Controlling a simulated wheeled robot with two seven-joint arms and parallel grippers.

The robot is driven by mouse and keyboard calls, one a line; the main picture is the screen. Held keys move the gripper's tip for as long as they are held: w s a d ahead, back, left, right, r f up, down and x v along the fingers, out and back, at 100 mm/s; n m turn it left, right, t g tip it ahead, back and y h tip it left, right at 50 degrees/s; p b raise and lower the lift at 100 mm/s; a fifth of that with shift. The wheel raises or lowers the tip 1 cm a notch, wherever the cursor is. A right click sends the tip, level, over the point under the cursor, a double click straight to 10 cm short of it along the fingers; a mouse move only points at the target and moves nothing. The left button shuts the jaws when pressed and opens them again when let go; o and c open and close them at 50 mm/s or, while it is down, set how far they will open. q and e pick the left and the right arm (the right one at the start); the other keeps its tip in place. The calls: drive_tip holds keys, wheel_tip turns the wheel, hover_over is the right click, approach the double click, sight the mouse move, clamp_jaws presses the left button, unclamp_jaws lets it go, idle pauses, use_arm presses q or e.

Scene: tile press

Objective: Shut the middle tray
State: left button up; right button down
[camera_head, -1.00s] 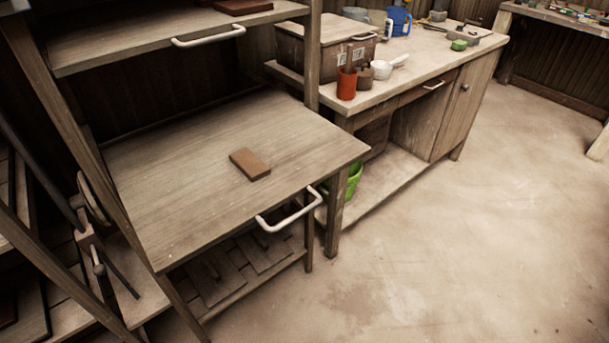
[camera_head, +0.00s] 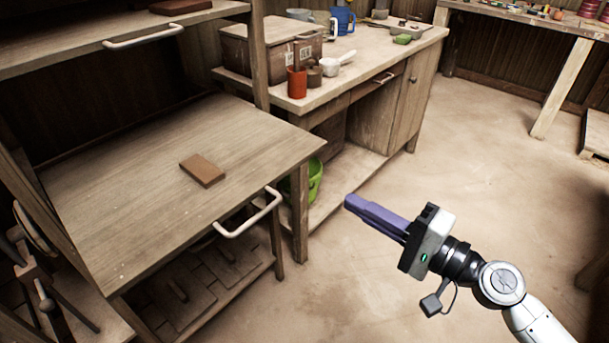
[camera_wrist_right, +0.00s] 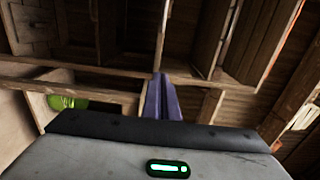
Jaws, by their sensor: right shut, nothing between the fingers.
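The middle tray (camera_head: 130,200) is a wooden board pulled out of the rack in the head view. A brown tile (camera_head: 202,170) lies on it. Its white handle (camera_head: 250,213) is on the front edge. My right gripper (camera_head: 348,201) is shut and empty, with purple fingers. In the head view it is to the right of the handle, apart from it, over the floor. The purple fingers also show shut in the right wrist view (camera_wrist_right: 163,98). My left gripper is not in view.
An upper tray (camera_head: 90,45) with its own handle is above. A workbench (camera_head: 350,75) with cups and a wooden box stands behind right. A green bucket (camera_head: 315,180) is beside the rack's front post. The floor (camera_head: 440,180) in front is clear.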

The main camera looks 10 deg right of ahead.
drive_tip(key=p, duration=0.4)
approach(291, 168)
drive_tip(key=x, duration=0.5)
drive_tip(key=shift+w+a+r, duration=0.1)
drive_tip(key=shift+w, duration=0.05)
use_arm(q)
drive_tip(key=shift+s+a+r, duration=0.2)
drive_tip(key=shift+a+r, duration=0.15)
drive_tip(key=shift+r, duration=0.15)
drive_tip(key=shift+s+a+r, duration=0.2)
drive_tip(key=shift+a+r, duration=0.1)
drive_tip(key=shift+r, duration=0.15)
use_arm(e)
drive_tip(key=shift+w+a, duration=0.3)
drive_tip(key=shift+w, duration=0.1)
